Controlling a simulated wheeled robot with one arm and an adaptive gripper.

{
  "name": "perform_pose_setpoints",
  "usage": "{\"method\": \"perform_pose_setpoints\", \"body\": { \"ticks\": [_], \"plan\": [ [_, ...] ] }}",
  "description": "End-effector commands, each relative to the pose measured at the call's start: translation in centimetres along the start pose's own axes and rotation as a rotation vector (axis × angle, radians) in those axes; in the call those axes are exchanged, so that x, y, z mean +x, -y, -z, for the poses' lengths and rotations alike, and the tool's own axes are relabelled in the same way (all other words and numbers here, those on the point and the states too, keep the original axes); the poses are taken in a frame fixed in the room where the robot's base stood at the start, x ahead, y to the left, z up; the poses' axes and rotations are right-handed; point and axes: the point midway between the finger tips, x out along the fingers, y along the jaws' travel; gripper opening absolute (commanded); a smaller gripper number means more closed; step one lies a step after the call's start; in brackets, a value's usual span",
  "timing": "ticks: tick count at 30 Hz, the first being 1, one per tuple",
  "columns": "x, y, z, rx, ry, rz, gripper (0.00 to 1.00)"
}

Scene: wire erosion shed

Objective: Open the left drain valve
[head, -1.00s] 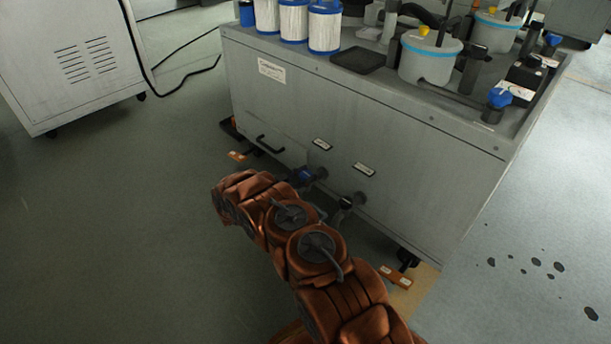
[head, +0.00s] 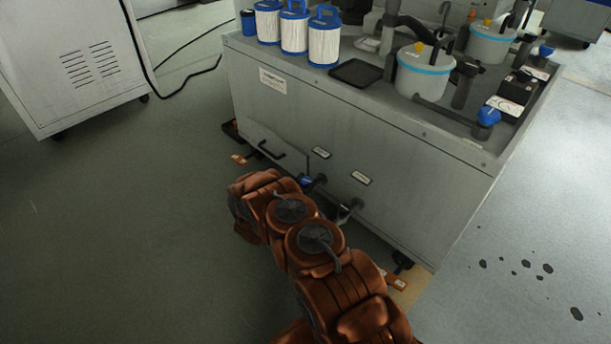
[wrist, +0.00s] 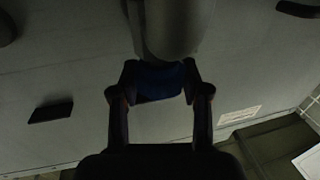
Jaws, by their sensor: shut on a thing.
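The left drain valve (head: 318,180) sticks out low on the front of the grey tank cabinet (head: 300,115), with a blue handle (head: 306,181). My arm's bent links hide much of the space in front of it in the head view. In the wrist view my gripper (wrist: 160,76) has a finger on each side of the blue handle (wrist: 158,82) and is shut on it. The valve's grey pipe (wrist: 170,28) runs away above the fingers there. The second drain valve (head: 347,209) sits to the right, apart from my gripper, partly behind my arm.
Two labels, left (head: 320,152) and right (head: 361,178), sit above the valves. A black handle (head: 268,151) is on the cabinet front to the left. Orange foot plates (head: 393,280) lie at floor level. A grey cabinet (head: 75,65) stands left; open floor lies between.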

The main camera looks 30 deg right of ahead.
Motion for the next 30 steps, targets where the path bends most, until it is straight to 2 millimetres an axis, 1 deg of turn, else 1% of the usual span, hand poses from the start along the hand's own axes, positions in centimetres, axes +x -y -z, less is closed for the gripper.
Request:
{"method": "perform_pose_setpoints", "body": {
  "ticks": [1,15,24,30],
  "plan": [
    [0.09,-0.38,0.67,-0.006,-0.001,0.034,0.11],
    [0.16,-0.52,0.16,-0.002,0.001,0.374,0.11],
    [0.29,-0.46,0.13,0.002,-0.003,0.536,0.11],
    [0.25,-0.39,0.08,0.001,-0.002,0.611,0.11]
  ]
}}
